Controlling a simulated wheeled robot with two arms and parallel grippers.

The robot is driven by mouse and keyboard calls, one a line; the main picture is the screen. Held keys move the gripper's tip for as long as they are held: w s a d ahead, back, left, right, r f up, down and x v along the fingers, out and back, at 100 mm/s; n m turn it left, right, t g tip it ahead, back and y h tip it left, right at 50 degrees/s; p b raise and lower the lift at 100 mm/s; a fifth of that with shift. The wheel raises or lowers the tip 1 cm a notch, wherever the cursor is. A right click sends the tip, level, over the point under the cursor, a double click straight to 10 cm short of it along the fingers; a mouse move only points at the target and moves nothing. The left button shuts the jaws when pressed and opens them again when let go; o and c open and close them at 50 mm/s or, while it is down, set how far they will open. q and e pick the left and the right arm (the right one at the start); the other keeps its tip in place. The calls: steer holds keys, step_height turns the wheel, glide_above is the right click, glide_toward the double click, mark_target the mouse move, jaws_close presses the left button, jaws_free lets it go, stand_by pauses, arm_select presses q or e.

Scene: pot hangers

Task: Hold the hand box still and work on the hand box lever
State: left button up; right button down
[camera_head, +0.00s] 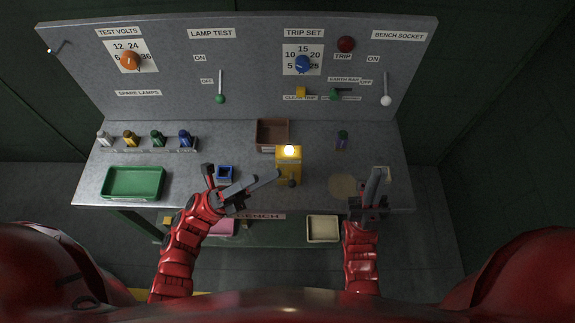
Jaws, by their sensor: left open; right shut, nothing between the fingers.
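The hand box is a yellow box (288,168) standing near the front of the grey bench, with a lit lamp (289,151) on top. A dark knob (291,183) shows low on its front; I cannot tell whether this is its lever. My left gripper (265,178) is open, with its fingers pointing right toward the left side of the box. I cannot tell whether they touch it. My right gripper (376,176) is shut and empty, to the right of the box and apart from it, over the front right of the bench.
A brown open bin (273,121) stands behind the box, and a small blue holder (225,167) is to its left. A green tray (134,197) lies at far left. A tan disc (342,186) lies beside my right gripper.

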arm_select(q)
step_height(320, 180, down, 7)
steer(key=w+m+g+y, duration=0.2)
steer(key=w+m+y, duration=0.1)
steer(key=m+y, duration=0.7)
steer(key=m, duration=0.1)
glide_toward(285, 174)
steer(key=shift+s+d+r, duration=0.3)
steer(key=shift+s+d, duration=0.25)
steer(key=shift+s+d+r, duration=0.25)
steer(key=shift+s+d, duration=0.25)
steer(key=shift+d, duration=0.1)
steer(key=w, duration=0.1)
steer(key=w+a+f+m+y, duration=0.1)
steer(key=w+f+m+y, duration=0.1)
steer(key=w, duration=0.1)
steer(key=shift+a+f, duration=0.25)
steer(key=shift+a, duration=0.15)
steer(key=shift+d+f+y, duration=0.1)
steer(key=shift+f+y, duration=0.05)
steer(key=shift+y, duration=0.15)
steer(key=shift+d+f, duration=0.1)
steer(key=shift+d, duration=0.25)
steer(key=x, duration=0.9)
steer(key=shift+a, duration=0.1)
jaws_close()
